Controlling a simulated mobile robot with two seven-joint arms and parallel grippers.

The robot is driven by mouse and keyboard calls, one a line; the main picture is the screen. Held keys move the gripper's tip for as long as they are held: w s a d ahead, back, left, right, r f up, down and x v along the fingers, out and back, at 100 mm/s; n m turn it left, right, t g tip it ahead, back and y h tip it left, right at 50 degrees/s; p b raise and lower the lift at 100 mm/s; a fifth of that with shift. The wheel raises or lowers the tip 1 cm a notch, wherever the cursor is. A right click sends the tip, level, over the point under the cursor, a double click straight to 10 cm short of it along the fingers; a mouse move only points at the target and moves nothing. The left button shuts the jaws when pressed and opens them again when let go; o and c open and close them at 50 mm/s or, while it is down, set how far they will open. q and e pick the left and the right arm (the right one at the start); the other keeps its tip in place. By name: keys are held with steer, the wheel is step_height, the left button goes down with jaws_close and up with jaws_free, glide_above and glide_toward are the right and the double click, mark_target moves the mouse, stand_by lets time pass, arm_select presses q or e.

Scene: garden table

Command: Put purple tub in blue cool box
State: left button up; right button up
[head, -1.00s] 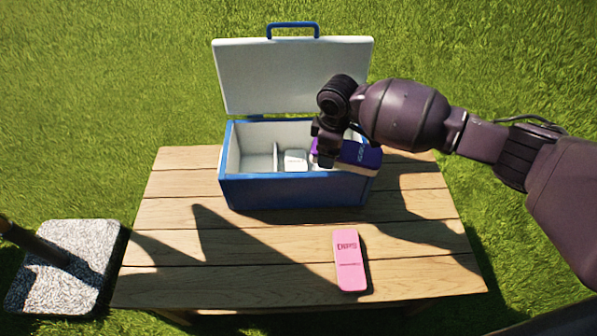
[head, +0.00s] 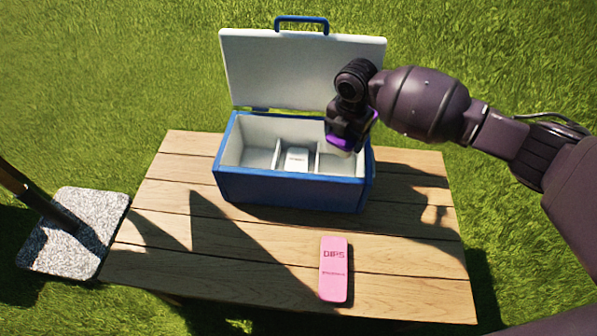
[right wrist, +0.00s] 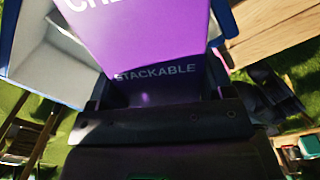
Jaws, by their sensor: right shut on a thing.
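The purple tub (head: 341,142) is held by my right gripper (head: 350,128) above the right-hand compartment of the cool box. In the right wrist view the tub (right wrist: 150,40) fills the space between the fingers, with "STACKABLE" lettering on it. The blue cool box (head: 285,188) stands open on the table, its white lid (head: 290,68) upright behind it. White dividers split its inside into left, middle and right compartments. My gripper and the tub hide part of the right one. My left gripper is out of view.
A white item (head: 297,158) lies in the middle compartment; the left compartment looks empty. A pink tub (head: 335,270) marked "DIPS" lies on the wooden table (head: 230,265) in front. A speckled stone base with a pole (head: 75,235) stands on the grass at left.

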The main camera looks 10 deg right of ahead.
steer(key=n, duration=0.2)
steer(key=shift+d+n, duration=0.15)
steer(key=shift+n, duration=0.25)
steer(key=n, duration=0.2)
steer(key=shift+n, duration=0.3)
steer(key=shift+f, duration=0.4)
step_height(320, 180, down, 13)
steer(key=b, duration=0.3)
steer(key=shift+s+f+b, duration=0.1)
steer(key=shift+b, duration=0.3)
steer(key=shift+f, duration=0.45)
step_height(320, 180, down, 5)
steer(key=shift+f+b, duration=0.1)
steer(key=shift+b, duration=0.85)
steer(key=shift+f, duration=0.1)
steer(key=shift+r, duration=0.2)
steer(key=shift+f, duration=0.3)
steer(key=o, duration=0.9)
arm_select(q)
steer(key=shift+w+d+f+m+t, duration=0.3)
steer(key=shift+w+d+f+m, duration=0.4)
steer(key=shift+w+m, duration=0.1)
arm_select(e)
steer(key=shift+r, duration=0.1)
